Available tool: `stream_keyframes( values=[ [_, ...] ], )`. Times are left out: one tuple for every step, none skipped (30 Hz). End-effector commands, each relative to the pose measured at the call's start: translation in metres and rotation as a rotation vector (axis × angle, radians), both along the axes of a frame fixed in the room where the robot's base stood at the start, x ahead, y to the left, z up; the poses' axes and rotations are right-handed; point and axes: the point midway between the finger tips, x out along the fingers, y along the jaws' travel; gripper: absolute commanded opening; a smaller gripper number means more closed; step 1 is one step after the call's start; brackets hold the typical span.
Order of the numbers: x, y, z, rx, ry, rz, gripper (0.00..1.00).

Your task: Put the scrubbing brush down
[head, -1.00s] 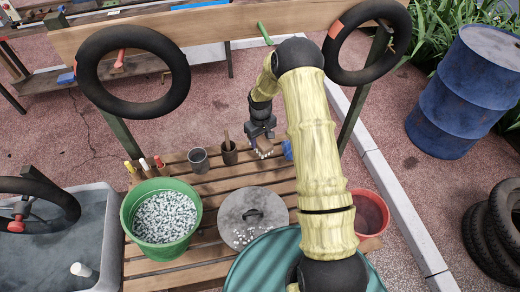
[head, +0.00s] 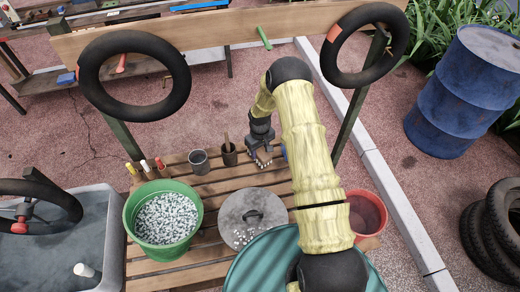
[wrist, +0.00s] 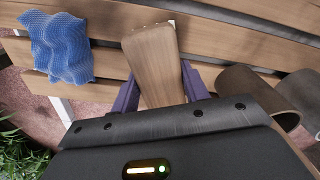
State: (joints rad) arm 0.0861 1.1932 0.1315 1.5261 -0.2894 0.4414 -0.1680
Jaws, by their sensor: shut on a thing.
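The scrubbing brush (wrist: 155,62) has a plain wooden body in the wrist view, with a little pale bristle at its far end. My gripper (wrist: 158,92) has its purple fingers shut on both sides of the wood. In the head view my gripper (head: 261,153) points down over the slatted wooden bench, with the brush (head: 263,161) small and partly hidden beneath it. I cannot tell whether the brush touches the slats (head: 215,182).
A blue mesh cloth or sponge (wrist: 60,46) lies left of the brush in the wrist view. A brown cup (head: 229,155) and grey cup (head: 199,161) stand left of my gripper. A round lid (head: 252,205), green tub (head: 130,218) and red bucket (head: 368,215) are nearer.

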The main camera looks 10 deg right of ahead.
Motion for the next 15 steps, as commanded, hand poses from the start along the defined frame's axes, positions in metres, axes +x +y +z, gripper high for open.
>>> stream_keyframes(
  values=[
    [0.0001,-0.0002,0.0002,0.000,0.000,0.000,0.20],
    [0.0001,-0.0002,0.0002,0.000,0.000,-0.001,0.20],
    [0.0000,0.0002,-0.0001,0.000,0.000,0.000,0.20],
    [0.0001,0.0006,-0.0010,0.000,0.000,0.001,0.20],
    [0.0000,0.0009,-0.0022,0.000,0.000,0.001,0.20],
    [0.0000,0.0011,-0.0034,0.000,0.000,0.002,0.20],
    [0.0001,0.0011,-0.0042,0.000,0.000,0.002,0.20],
    [0.0000,0.0012,-0.0028,0.000,0.000,0.002,0.51],
    [0.0000,0.0013,-0.0026,0.000,0.000,0.002,0.59],
    [-0.0001,0.0013,-0.0027,0.000,0.000,0.002,0.65],
    [-0.0001,0.0013,-0.0027,0.000,0.000,0.002,0.67],
    [-0.0001,0.0011,-0.0027,0.000,0.000,0.002,0.67],
    [-0.0001,0.0011,-0.0027,0.000,0.000,0.001,0.67],
    [-0.0002,0.0010,-0.0026,0.000,0.000,0.001,0.67],
    [-0.0001,0.0008,-0.0026,0.000,0.000,0.001,0.67]
  ],
)
